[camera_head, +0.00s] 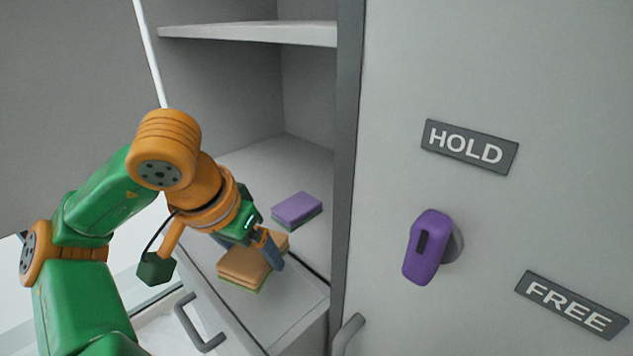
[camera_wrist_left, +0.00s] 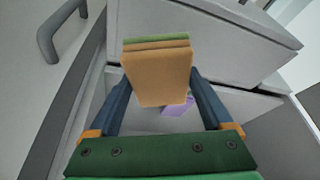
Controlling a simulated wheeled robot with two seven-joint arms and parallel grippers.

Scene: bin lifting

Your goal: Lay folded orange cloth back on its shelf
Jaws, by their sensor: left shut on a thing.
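The folded orange cloth (camera_head: 246,266) shows layered orange with a green layer along its bottom, near the front edge of the cabinet's lower shelf (camera_head: 288,287). My left gripper (camera_head: 260,252) is shut on it. In the left wrist view the cloth (camera_wrist_left: 158,78) sits between the two blue fingers of my left gripper (camera_wrist_left: 157,72). I cannot tell whether the cloth touches the shelf or hangs just above it. My right gripper is in neither view.
A purple and green block (camera_head: 296,208) lies deeper on the same shelf. An upper shelf (camera_head: 250,34) is empty. A closed door with a purple handle (camera_head: 425,247) and HOLD (camera_head: 468,147) and FREE (camera_head: 570,305) labels stands right. A grey pull handle (camera_head: 198,325) is below.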

